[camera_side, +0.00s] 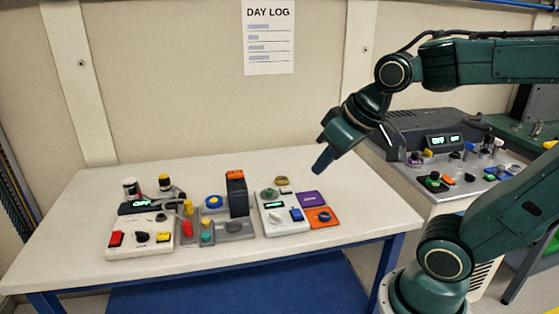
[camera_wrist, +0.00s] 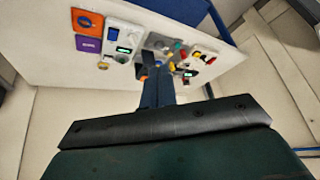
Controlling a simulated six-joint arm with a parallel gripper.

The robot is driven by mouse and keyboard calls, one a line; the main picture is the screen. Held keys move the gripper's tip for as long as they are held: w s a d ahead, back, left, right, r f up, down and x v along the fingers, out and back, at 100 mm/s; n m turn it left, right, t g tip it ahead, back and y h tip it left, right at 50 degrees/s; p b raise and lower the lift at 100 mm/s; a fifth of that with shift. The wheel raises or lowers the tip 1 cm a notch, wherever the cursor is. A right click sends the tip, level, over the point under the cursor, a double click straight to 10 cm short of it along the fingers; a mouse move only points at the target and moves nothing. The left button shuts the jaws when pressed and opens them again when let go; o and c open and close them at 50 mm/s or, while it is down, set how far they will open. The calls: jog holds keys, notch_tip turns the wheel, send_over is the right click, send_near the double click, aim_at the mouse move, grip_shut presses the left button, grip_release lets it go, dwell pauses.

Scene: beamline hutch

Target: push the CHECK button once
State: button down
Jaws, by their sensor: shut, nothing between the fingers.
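The CHECK button cannot be picked out, since no control's label is readable. A white panel (camera_side: 283,228) at the right of the table group carries a blue square button (camera_side: 296,214), a small display and knobs; it also shows in the wrist view (camera_wrist: 111,29). A white panel (camera_side: 150,247) at the left carries a red button (camera_side: 116,239) and a yellow button (camera_side: 163,237). My gripper (camera_side: 321,164) is shut and empty, above the table and apart from every panel.
A purple pad (camera_side: 311,198) and an orange pad (camera_side: 323,216) lie right of the white panel. A dark upright block (camera_side: 237,192) with an orange top stands among the grey panels. A console (camera_side: 440,152) stands beyond the table at right. The table's (camera_side: 345,245) front right is clear.

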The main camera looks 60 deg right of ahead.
jog(key=w+d+f+m, duration=0.2)
jog(key=w+d, duration=0.3)
jog(key=w, duration=0.4)
jog(key=m+t+h, duration=0.1)
jog(key=m+t, duration=0.2)
jog(key=m, duration=0.5)
send_over(288, 190)
notch_tip(288, 190, down, 13)
jog(key=shift+d+f, duration=0.15)
jog(key=shift+f, duration=0.1)
jog(key=shift+f, duration=4.3)
